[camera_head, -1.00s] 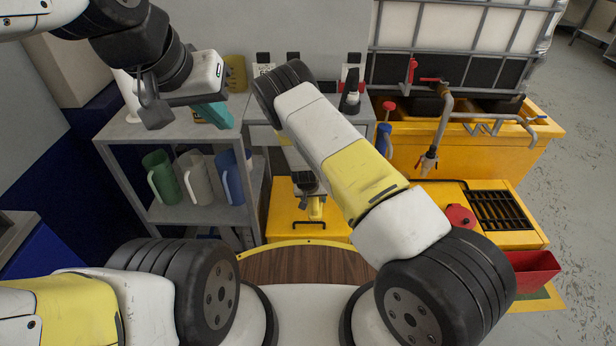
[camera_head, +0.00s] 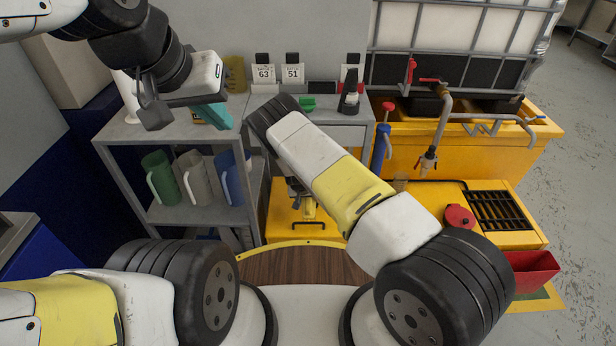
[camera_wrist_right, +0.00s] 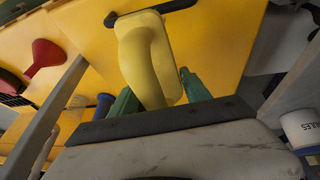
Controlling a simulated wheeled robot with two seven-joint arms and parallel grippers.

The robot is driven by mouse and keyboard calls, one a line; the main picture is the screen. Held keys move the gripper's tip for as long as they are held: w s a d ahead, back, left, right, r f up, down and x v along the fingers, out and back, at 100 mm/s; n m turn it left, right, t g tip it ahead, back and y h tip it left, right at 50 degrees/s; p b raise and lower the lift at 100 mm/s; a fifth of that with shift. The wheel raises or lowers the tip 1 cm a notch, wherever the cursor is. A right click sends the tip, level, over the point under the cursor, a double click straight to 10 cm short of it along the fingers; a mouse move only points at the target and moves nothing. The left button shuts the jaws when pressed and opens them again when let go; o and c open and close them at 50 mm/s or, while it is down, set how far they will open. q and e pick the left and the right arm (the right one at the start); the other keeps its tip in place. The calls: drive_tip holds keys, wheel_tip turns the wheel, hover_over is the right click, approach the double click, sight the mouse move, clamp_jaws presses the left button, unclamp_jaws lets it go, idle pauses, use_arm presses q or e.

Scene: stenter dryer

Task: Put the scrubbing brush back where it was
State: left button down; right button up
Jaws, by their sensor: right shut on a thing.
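The scrubbing brush (camera_wrist_right: 148,60) shows in the right wrist view as a thick, rounded yellow piece; its bristles are not visible. My right gripper (camera_wrist_right: 158,98) is shut on it, with a green finger on each side. In the head view, the brush (camera_head: 309,208) is a small yellow patch below my right gripper (camera_head: 297,188), mostly hidden by my forearm. It is in front of the yellow cabinet. My left gripper (camera_head: 212,112) hangs over the grey shelf unit at the left. One teal finger shows, so its opening is unclear.
The grey shelf unit (camera_head: 118,130) holds green, whitish and blue jugs on its lower shelf. A grey worktop behind my right arm carries number signs (camera_head: 264,76), a green item (camera_head: 307,103) and a black item (camera_head: 350,98). The yellow cabinet (camera_head: 283,222) has a dark handle.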

drive_tip(key=shift+f, duration=0.45)
drive_tip(key=o, duration=1.3)
drive_tip(key=shift+r, duration=0.35)
drive_tip(key=v, duration=1.2)
drive_tip(key=shift+r, duration=0.3)
